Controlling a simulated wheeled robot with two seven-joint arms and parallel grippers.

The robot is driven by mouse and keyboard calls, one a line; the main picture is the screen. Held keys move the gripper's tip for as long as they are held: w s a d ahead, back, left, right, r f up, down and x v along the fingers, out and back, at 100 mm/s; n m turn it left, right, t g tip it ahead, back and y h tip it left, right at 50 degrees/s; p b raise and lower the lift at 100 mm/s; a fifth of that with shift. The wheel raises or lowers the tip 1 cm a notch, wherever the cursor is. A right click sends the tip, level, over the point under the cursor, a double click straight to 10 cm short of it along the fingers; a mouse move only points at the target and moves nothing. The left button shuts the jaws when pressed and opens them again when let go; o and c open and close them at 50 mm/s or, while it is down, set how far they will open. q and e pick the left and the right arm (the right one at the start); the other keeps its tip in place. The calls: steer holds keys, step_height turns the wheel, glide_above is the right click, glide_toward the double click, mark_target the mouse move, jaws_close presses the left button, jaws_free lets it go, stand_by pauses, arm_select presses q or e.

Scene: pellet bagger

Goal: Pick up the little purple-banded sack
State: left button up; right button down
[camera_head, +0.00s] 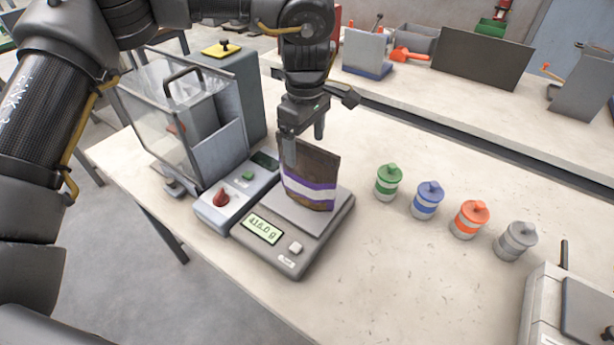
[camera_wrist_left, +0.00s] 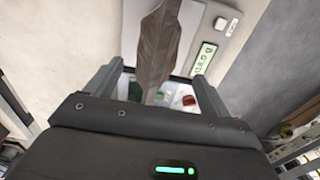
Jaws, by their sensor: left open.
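The little purple-banded sack (camera_head: 309,178) stands upright on the plate of a scale (camera_head: 292,259) in the head view. It is brown with a purple and white band. My left gripper (camera_head: 303,133) is right above and at the sack's top edge, pointing down, with its fingers apart. In the left wrist view the sack (camera_wrist_left: 160,45) shows edge-on as a brown shape between the two open fingers (camera_wrist_left: 155,85). I cannot tell whether a finger touches it. My right gripper is not in view.
The scale display reads about 416.0 g. A control box with a red knob (camera_head: 222,197) and a clear-sided hopper machine (camera_head: 165,115) stand left of the scale. Several banded canisters, among them a green one (camera_head: 388,182), stand to the right. The table front is clear.

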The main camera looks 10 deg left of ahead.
mark_target(307, 152)
arm_select(q)
steer(key=shift+f+p, duration=0.3)
steer(key=shift+f, duration=0.1)
steer(key=f, duration=0.1)
steer(key=f+p, duration=0.1)
steer(key=f, duration=0.1)
steer(key=shift+w+f, duration=0.3)
steer(key=shift+f, duration=0.45)
steer(key=shift+s, duration=0.1)
steer(key=c, duration=1.4)
steer(key=shift+c, duration=1)
steer(key=shift+r, duration=0.15)
